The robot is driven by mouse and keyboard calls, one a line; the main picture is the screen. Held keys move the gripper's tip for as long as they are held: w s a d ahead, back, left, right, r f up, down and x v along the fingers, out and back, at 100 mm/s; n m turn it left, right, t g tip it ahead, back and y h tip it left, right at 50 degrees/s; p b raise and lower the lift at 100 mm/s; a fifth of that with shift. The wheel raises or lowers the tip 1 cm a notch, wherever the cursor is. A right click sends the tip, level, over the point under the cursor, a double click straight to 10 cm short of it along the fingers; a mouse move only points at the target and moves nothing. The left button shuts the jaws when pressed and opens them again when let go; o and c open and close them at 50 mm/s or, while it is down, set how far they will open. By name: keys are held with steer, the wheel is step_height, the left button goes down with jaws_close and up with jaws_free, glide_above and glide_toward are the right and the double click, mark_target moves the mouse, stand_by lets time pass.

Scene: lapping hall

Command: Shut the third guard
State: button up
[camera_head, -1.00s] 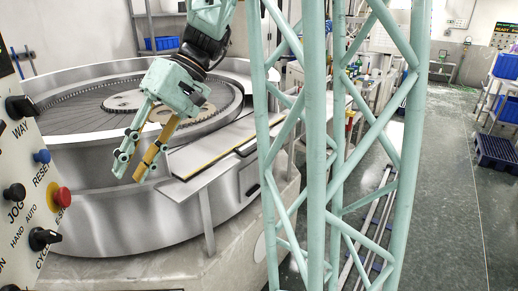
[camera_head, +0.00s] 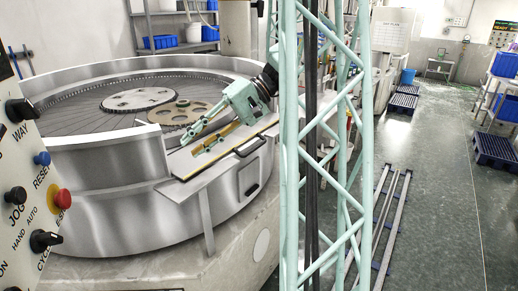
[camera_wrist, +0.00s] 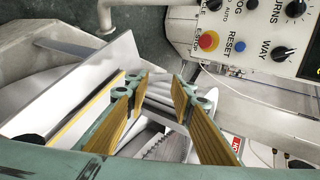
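A round steel lapping machine (camera_head: 110,205) has a gap in its rim wall. At the gap a flat metal guard panel (camera_head: 190,161) with a yellow-and-dark edge strip and a black handle lies nearly level. It also shows in the wrist view (camera_wrist: 95,75). A curved panel with a dark handle (camera_head: 252,188) is below and right of it. I cannot tell which guard is the third. My gripper (camera_head: 197,146) is over the gap beside the flat panel. In the wrist view my gripper (camera_wrist: 160,88) has its fingers apart with nothing between them. Contact with the panel cannot be told.
A control panel (camera_head: 30,200) with knobs and a red stop button stands at the left, and also at the wrist view's top right (camera_wrist: 245,35). Toothed discs (camera_head: 138,99) lie on the plate. Metal rails (camera_head: 392,230) lie on the floor right.

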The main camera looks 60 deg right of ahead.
steer(key=s+d+f+m+t+h, duration=0.1)
steer(key=s+d+f+m+t, duration=0.15)
steer(key=d, duration=0.75)
steer(key=s+d+f+m+t, duration=0.2)
steer(key=s+d+f, duration=0.1)
steer(key=d, duration=0.6)
steer(key=m+t+h+p, duration=0.1)
steer(key=m+t+h, duration=0.2)
steer(key=m+t, duration=0.1)
glide_toward(257, 148)
steer(key=v, duration=0.4)
steer(key=shift+s+d, duration=0.1)
steer(key=shift+s, duration=0.15)
steer(key=shift+b+x, duration=0.6)
steer(key=shift+x, duration=6.3)
jaws_close()
